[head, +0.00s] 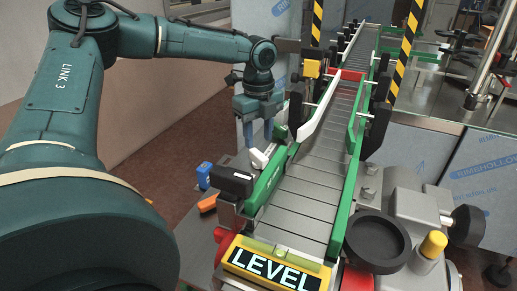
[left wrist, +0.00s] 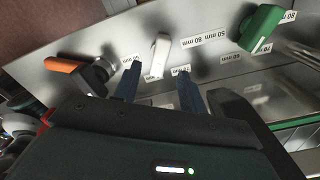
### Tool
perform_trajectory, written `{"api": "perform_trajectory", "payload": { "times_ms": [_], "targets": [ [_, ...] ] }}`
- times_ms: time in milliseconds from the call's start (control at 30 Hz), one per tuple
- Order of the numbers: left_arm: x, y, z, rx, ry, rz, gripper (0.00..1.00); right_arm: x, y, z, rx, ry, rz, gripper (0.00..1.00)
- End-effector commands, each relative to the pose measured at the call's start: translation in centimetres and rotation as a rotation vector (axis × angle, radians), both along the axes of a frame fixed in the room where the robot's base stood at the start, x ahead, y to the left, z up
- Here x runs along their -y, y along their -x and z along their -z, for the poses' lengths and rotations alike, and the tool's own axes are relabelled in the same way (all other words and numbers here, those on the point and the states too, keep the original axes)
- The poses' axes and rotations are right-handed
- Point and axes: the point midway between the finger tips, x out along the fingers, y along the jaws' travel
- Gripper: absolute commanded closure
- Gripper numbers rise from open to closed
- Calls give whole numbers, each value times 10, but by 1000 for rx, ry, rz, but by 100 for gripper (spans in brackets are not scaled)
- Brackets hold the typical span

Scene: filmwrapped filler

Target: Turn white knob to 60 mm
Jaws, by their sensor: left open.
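The white knob (head: 260,157) is on the left side of the conveyor, below my left gripper (head: 258,137). In the left wrist view the white knob (left wrist: 158,57) is an elongated handle, slightly slanted, on a grey metal plate (left wrist: 215,65). My left gripper (left wrist: 158,73) is open, with one blue finger on each side of the knob's lower end in the picture. A gap shows on both sides; I cannot tell whether the fingers reach down around it. White mm labels (left wrist: 205,38) surround the knob; those nearest the fingers are partly hidden and hard to read.
An orange knob (left wrist: 68,65) is left of the white knob and a green knob (left wrist: 262,28) is right of it. The head view shows green guide rails (head: 266,188), a blue knob (head: 204,175), and a yellow LEVEL sign (head: 277,265) in front.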

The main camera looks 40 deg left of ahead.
Motion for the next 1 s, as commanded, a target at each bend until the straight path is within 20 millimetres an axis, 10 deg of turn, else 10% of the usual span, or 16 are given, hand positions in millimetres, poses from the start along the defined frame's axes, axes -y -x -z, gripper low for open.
{"api": "perform_trajectory", "payload": {
  "times_ms": [400,1000],
  "targets": [
    [0,0,-69,1,-1,0,58,0,0,-2,2,2,0,21],
    [0,0,-72,0,-1,1,58,0,0,-2,2,2,-1,21]
  ]
}}
